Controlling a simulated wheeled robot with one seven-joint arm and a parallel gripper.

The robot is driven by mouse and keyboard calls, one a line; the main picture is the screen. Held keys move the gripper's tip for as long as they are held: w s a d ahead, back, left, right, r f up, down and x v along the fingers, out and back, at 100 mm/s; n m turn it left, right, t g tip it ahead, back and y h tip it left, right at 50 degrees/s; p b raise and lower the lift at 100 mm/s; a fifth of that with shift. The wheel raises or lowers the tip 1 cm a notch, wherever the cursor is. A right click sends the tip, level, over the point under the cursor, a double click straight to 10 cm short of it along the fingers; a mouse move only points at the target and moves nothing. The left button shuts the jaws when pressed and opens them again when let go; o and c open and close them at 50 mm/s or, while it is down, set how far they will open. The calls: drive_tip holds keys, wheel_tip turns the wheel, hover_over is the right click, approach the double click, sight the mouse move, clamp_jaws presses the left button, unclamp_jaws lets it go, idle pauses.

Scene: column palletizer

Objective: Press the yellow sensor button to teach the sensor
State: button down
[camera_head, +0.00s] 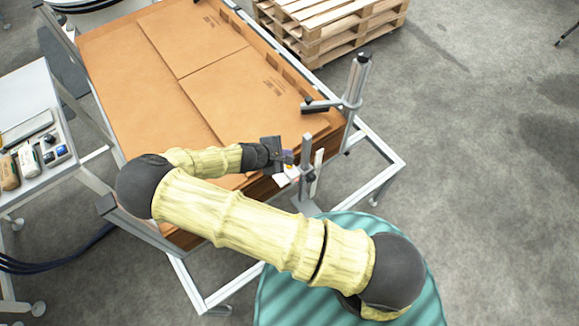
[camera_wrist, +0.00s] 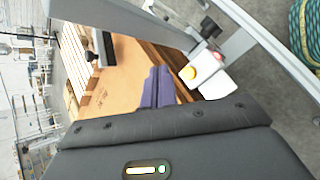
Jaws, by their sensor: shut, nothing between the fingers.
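In the head view my gripper (camera_head: 289,156) is close to the white sensor (camera_head: 284,178), which is mounted by a grey post (camera_head: 307,175) at the near corner of the cardboard stack. The arm and gripper partly hide the sensor there, and the exact gap to the button cannot be told.
Flat cardboard sheets (camera_head: 190,85) fill the metal-framed table (camera_head: 385,178). A taller post with a clamp arm (camera_head: 353,85) stands at its right corner. Wooden pallets (camera_head: 330,22) lie behind. A side table (camera_head: 40,100) with small items is at left. Floor at right is clear.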

sight(287, 167)
drive_tip(key=shift+f+b, duration=1.2)
drive_tip(key=shift+f, duration=0.9)
idle(0.3)
drive_tip(key=shift+f, duration=0.4)
drive_tip(key=shift+f+b, duration=0.4)
drive_tip(key=shift+b, duration=0.1)
idle(0.5)
drive_tip(key=shift+r, duration=0.15)
drive_tip(key=shift+r+p, duration=0.6)
drive_tip(key=shift+r, duration=0.1)
wheel_tip(287, 167, up, 5)
drive_tip(key=p, duration=0.3)
drive_tip(key=shift+p, duration=0.3)
